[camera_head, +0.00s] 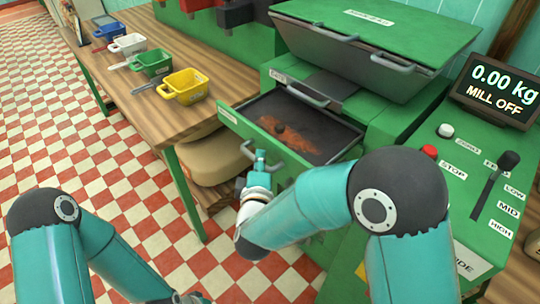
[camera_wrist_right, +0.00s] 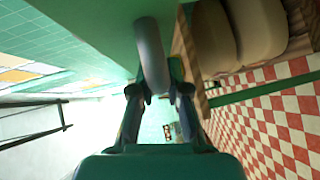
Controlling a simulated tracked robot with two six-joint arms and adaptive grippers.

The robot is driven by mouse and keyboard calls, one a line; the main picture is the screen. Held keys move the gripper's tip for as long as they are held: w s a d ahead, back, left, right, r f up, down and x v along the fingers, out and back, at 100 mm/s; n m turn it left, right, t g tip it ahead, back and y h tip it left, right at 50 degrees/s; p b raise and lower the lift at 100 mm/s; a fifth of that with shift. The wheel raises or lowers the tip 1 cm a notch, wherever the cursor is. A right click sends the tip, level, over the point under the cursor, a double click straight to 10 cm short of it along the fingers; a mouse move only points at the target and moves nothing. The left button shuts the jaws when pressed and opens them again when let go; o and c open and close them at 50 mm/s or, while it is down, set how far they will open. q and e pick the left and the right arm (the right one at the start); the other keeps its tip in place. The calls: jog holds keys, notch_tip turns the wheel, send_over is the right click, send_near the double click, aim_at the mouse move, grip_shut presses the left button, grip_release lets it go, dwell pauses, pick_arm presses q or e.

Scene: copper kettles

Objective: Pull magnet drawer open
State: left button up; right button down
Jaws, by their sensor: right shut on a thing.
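In the head view a green drawer with a dark inside (camera_head: 335,135) stands out from the green machine. Orange-brown grains and a small dark lump lie in it. Its front carries a white label, too small to read, and a grey bar handle (camera_head: 246,150). My right gripper (camera_head: 260,160) is at this handle. In the right wrist view the curved grey handle (camera_wrist_right: 150,50) runs between the two fingertips (camera_wrist_right: 152,92), which are shut on it. My left arm comes in at the lower left; only a sliver of its end shows at the bottom edge.
Left of the machine, a wooden table (camera_head: 140,85) holds yellow (camera_head: 185,86), green (camera_head: 152,63), white (camera_head: 128,44) and blue scoops. Sacks (camera_head: 210,155) lie beneath it. A control panel with a lever (camera_head: 495,180) and a display (camera_head: 497,88) reading "MILL OFF" is at right. Checkered floor is open at left.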

jog(key=shift+a, duration=0.2)
jog(key=c, duration=1.1)
grip_release()
jog(key=shift+w+f, duration=0.1)
jog(key=shift+c, duration=0.2)
jog(key=shift+d, duration=0.1)
jog(key=s+r, duration=0.1)
jog(key=s, duration=0.6)
jog(key=shift+s+a, duration=0.25)
jog(key=shift+a, duration=0.15)
